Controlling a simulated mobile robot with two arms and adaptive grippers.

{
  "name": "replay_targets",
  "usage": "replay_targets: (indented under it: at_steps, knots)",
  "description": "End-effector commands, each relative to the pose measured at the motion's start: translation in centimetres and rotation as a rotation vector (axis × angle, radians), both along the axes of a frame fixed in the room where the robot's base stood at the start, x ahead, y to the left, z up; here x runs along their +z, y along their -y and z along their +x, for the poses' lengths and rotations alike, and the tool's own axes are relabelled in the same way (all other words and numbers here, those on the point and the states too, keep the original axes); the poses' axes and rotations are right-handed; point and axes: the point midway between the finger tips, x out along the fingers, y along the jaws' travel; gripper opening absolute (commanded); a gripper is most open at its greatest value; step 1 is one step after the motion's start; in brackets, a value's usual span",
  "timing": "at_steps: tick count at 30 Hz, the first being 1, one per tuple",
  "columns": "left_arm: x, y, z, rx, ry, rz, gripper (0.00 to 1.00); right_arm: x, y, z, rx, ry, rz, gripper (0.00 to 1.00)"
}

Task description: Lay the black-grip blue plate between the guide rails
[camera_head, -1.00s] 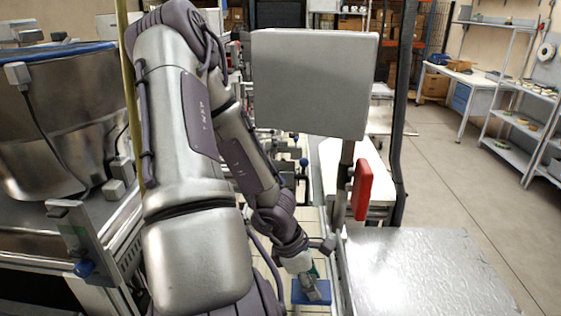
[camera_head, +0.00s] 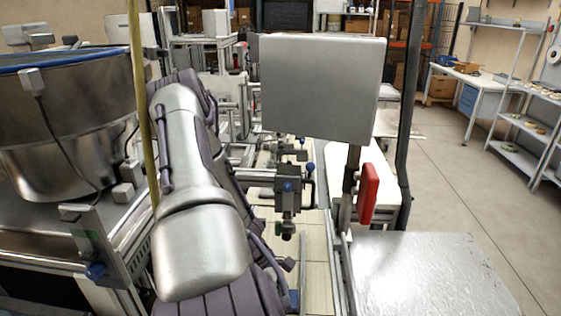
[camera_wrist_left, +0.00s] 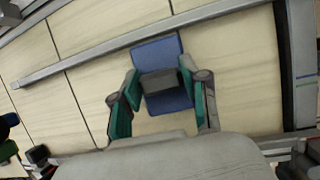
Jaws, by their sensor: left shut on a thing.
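The blue plate (camera_wrist_left: 168,101) with a black grip (camera_wrist_left: 159,84) shows in the left wrist view. My left gripper (camera_wrist_left: 160,82) has its green-padded fingers on either side of the black grip and is shut on it. The far edge of the plate meets or overlaps a long grey rail (camera_wrist_left: 100,53) in the picture; I cannot tell whether they touch or how high the plate is. A second rail (camera_wrist_left: 301,65) runs down the right side of that view. In the head view my left arm hides the gripper and most of the plate. My right gripper is not in view.
Pale tiled surface (camera_wrist_left: 243,65) lies bare around the plate. In the head view a grey panel (camera_head: 322,88) with a red part (camera_head: 368,193) below it stands over the line, beside a bare metal top (camera_head: 425,270). A large steel bowl (camera_head: 60,120) stands at left.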

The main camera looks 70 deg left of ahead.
Motion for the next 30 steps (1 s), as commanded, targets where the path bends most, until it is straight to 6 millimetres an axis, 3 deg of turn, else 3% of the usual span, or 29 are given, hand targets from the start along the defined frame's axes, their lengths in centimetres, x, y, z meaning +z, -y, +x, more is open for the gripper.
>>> replay_targets:
  at_steps: [10,11,15,24,30]
  knots:
    - [-0.5,0.0,0.0,0.001,0.0,0.0,0.09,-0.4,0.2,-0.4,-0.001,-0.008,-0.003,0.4]
    - [-0.5,0.0,0.0,0.001,0.0,0.0,0.48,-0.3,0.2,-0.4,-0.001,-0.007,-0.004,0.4]
    - [-0.4,0.0,0.0,0.0,0.0,0.0,0.7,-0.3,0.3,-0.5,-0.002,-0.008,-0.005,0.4]
    - [-0.3,0.0,0.0,0.0,0.0,0.0,0.7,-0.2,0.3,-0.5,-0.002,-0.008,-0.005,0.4]
    - [1.6,-0.4,-0.8,0.0,-0.006,0.005,0.7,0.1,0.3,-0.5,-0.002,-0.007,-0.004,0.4]
